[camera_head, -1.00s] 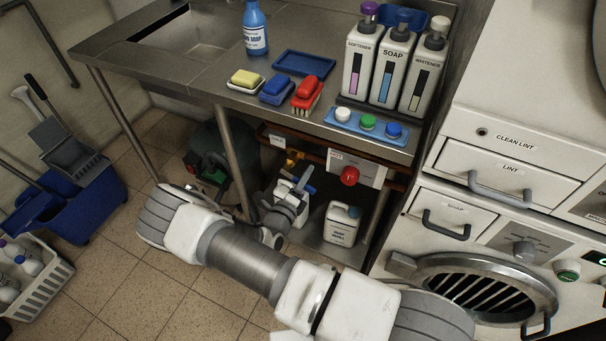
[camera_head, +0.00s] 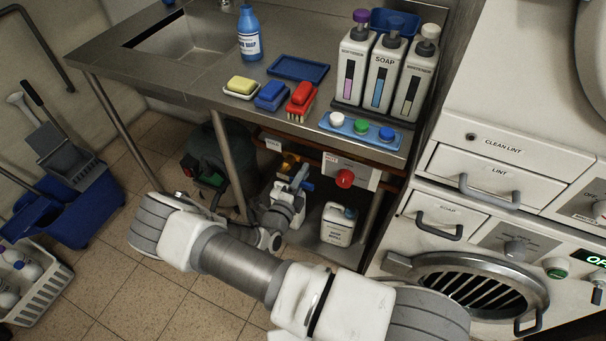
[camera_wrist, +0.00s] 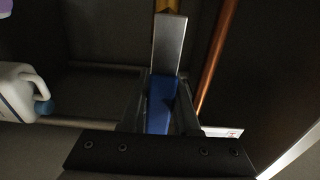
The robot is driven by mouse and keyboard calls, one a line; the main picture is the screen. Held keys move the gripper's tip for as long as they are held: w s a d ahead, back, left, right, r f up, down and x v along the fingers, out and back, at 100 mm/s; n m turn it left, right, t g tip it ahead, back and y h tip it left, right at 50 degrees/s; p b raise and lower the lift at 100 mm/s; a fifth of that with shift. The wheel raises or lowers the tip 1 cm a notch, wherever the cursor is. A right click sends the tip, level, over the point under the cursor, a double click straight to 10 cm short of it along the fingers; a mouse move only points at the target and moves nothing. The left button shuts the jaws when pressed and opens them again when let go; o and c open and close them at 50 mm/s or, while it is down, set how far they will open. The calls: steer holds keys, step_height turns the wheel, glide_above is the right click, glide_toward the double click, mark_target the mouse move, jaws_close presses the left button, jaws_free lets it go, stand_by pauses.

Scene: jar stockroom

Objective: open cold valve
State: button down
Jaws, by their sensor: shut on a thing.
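The cold valve is under the counter, below a small white label (camera_head: 274,144) that looks to read COLD. In the wrist view its lever has a silver metal arm (camera_wrist: 168,45) and a blue grip (camera_wrist: 161,104), with brass fitting (camera_wrist: 167,6) at the far end. My gripper (camera_wrist: 160,90) is shut on the blue grip, one finger on each side. The lever runs nearly straight up the wrist picture. In the head view my gripper (camera_head: 298,180) hides most of the valve; a bit of blue (camera_head: 308,185) shows beside it.
A red knob (camera_head: 345,179) by a white sign sits just right. A copper pipe (camera_wrist: 214,55) runs close beside the lever. A white jug (camera_head: 338,224) stands on the lower shelf. A counter leg (camera_head: 232,160) is left of my gripper.

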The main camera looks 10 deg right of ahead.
steer(key=shift+d, duration=0.1)
steer(key=c, duration=0.6)
jaws_free()
steer(key=shift+c, duration=0.2)
steer(key=p+v, duration=0.1)
steer(key=v, duration=1.6)
steer(key=shift+s, duration=0.25)
steer(key=s+d+r+m+g+p, duration=0.1)
steer(key=d+r+m+g+p, duration=0.15)
steer(key=r+m+g, duration=0.45)
steer(key=s+d+r+m+g+p, duration=0.1)
steer(key=d+r+m+g, duration=0.25)
steer(key=r+m, duration=0.65)
steer(key=d+r+m+g+p, duration=0.2)
steer(key=d+r+m+g, duration=0.15)
steer(key=r+m, duration=0.55)
steer(key=s+d+r+m+t+y+p, duration=0.1)
steer(key=s+r+m+y, duration=0.2)
steer(key=r+m, duration=0.4)
steer(key=s+d+r+m+t+y+p, duration=0.1)
steer(key=s+r+m+t+y+p, duration=0.1)
steer(key=r+m, duration=0.5)
steer(key=s+d+r+m+t+y+p, duration=0.1)
steer(key=s+r+m+y, duration=0.4)
steer(key=r, duration=0.5)
steer(key=shift+s+d+r+m+t+p, duration=0.35)
steer(key=shift+m+p, duration=0.3)
steer(key=shift+m, duration=0.55)
